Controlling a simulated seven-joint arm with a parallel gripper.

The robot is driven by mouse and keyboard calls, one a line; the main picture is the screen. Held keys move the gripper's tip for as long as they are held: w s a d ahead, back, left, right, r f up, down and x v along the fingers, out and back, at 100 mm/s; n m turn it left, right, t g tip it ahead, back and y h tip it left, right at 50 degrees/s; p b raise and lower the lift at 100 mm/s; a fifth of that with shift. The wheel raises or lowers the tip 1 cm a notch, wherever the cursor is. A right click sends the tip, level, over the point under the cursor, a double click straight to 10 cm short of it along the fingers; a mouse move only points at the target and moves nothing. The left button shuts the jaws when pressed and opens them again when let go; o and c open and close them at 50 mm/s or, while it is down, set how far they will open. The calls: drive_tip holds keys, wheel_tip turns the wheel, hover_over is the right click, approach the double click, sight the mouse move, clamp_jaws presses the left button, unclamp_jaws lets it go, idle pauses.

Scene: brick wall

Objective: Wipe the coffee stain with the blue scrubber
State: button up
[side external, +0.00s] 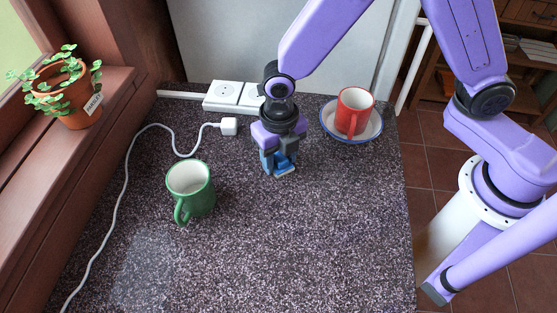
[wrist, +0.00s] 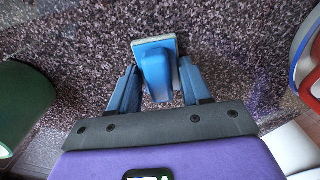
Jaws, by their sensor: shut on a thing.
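The blue scrubber (wrist: 154,68) has a blue handle and a flat base with a pale edge. My gripper (side external: 279,163) points down over the dark speckled counter (side external: 290,240) and is shut on the scrubber's handle. In the side view, the scrubber (side external: 285,171) is partly hidden by the fingers. It is at or just above the counter; I cannot tell if it touches. I cannot clearly make out a coffee stain. A faint paler patch (side external: 147,268) shows at the front left of the counter.
A green mug (side external: 191,190) stands left of my gripper. A power strip (side external: 233,96), white plug (side external: 229,126) and cable lie behind and left. A potted plant (side external: 76,100) stands on the sill. The front counter is clear.

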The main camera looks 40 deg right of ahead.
drive_tip(key=shift+w+d, duration=2)
drive_tip(key=shift+d, duration=0.05)
drive_tip(key=shift+s+a, duration=2.85)
drive_tip(key=shift+a, duration=0.05)
drive_tip(key=shift+r, duration=4.1)
